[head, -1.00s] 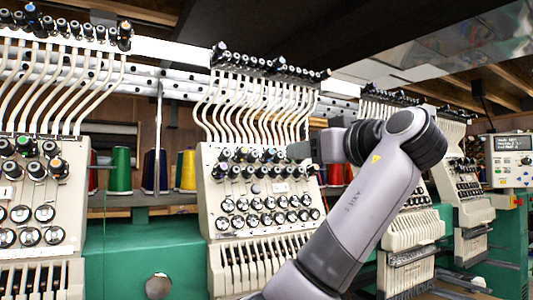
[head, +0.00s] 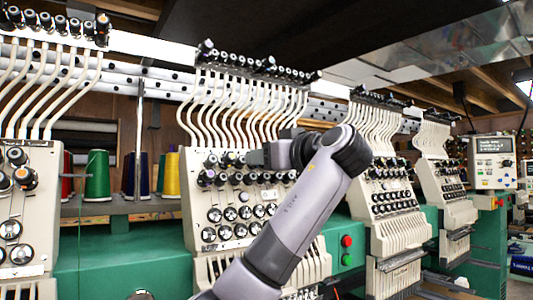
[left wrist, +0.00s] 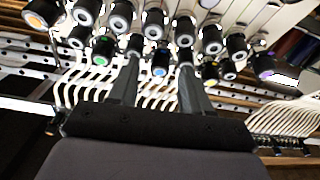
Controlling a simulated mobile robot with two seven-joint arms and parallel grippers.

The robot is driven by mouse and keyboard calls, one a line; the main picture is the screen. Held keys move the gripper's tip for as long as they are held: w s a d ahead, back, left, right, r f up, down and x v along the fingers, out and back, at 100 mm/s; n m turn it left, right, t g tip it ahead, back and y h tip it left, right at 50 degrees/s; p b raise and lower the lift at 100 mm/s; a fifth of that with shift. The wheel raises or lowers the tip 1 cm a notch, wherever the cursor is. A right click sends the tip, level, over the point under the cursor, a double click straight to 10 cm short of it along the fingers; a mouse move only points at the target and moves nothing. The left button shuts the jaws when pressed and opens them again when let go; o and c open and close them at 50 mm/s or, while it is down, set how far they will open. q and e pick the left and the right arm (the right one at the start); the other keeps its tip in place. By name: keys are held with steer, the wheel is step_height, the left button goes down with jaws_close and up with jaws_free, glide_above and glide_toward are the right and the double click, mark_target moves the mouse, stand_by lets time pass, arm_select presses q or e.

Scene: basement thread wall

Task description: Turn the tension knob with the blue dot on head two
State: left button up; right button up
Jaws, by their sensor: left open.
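Head two (head: 190,222) is the cream embroidery head left of centre in the head view, with rows of black tension knobs. My left gripper (head: 250,158) is at its upper knob rows, with the arm reaching in from below. In the left wrist view the knob with the blue dot (left wrist: 160,70) appears between the two open fingers of my left gripper (left wrist: 160,58). The fingers look apart from it; exact depth is unclear. A green-dotted knob (left wrist: 100,60) sits left of the fingers. The blue-dotted knob cannot be made out in the head view. My right gripper is not in view.
Neighbouring knobs (left wrist: 122,16) crowd around the fingers. Thread cones, green (head: 97,175) and yellow (head: 171,174), stand left of head two. Another head (head: 20,220) is at the left edge; more heads (head: 385,200) and a control panel (head: 492,160) are right.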

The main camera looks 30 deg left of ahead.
arm_select(q)
steer(key=shift+a, duration=0.1)
jaws_close()
steer(key=shift+f+m, duration=0.1)
steer(key=shift+m, duration=0.2)
steer(key=shift+s+a+r+m+t+h+b, duration=0.1)
steer(key=shift+m+t+h+b, duration=0.45)
steer(key=shift+m, duration=1.75)
steer(key=shift+s+a+r+m+t+h+b, duration=0.15)
steer(key=shift+m+t+h, duration=0.7)
steer(key=shift+m, duration=1.45)
steer(key=shift+s+d+m+t+h+b, duration=0.1)
steer(key=shift+m+t+h+b, duration=0.5)
steer(key=shift+m, duration=1.7)
